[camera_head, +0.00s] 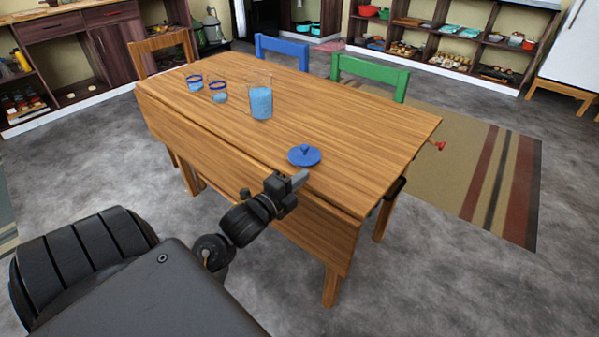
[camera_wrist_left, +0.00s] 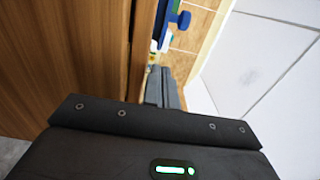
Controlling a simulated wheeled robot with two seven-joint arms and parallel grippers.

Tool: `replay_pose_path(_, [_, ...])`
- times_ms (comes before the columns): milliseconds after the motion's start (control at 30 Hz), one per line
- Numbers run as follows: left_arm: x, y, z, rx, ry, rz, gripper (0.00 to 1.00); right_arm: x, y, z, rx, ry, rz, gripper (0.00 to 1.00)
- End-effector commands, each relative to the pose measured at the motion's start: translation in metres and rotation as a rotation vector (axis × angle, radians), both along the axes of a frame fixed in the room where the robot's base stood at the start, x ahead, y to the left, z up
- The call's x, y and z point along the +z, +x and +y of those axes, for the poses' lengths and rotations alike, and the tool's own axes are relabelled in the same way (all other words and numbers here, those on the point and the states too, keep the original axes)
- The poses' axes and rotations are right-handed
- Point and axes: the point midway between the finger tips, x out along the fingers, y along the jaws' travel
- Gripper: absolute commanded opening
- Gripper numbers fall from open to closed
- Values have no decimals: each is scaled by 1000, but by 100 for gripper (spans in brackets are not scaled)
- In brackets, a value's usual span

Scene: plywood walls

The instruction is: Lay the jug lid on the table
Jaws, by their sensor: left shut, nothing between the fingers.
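The blue jug lid (camera_head: 304,157) lies on the wooden table (camera_head: 370,130) near its front edge, knob up. It also shows in part at the top of the left wrist view (camera_wrist_left: 170,20). The clear jug (camera_head: 261,104) stands open farther back on the table, with blue contents. My left gripper (camera_head: 300,178) is shut and empty, just in front of the lid and apart from it, near the table's edge. Its fingers show in the left wrist view (camera_wrist_left: 160,88). My right gripper is out of view.
Two blue-rimmed cups (camera_head: 194,84) (camera_head: 219,93) stand at the table's far left. A blue chair (camera_head: 283,48), a green chair (camera_head: 370,72) and a wooden chair (camera_head: 160,48) surround the table. The tabletop right of the lid is clear.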

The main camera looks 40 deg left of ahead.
Motion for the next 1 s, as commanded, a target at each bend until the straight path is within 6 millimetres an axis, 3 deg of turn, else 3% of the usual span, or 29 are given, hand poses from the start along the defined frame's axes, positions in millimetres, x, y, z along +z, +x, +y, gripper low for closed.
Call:
replay_pose_path(233, [1, 15, 15, -1, 1, -1, 0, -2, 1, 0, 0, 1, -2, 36])
replay_pose_path(667, [0, 17, 18, -1, 0, -1, 0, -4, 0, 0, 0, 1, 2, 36])
replay_pose_path(1000, [0, 38, 39, -1, -1, -1, 0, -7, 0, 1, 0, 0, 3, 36])
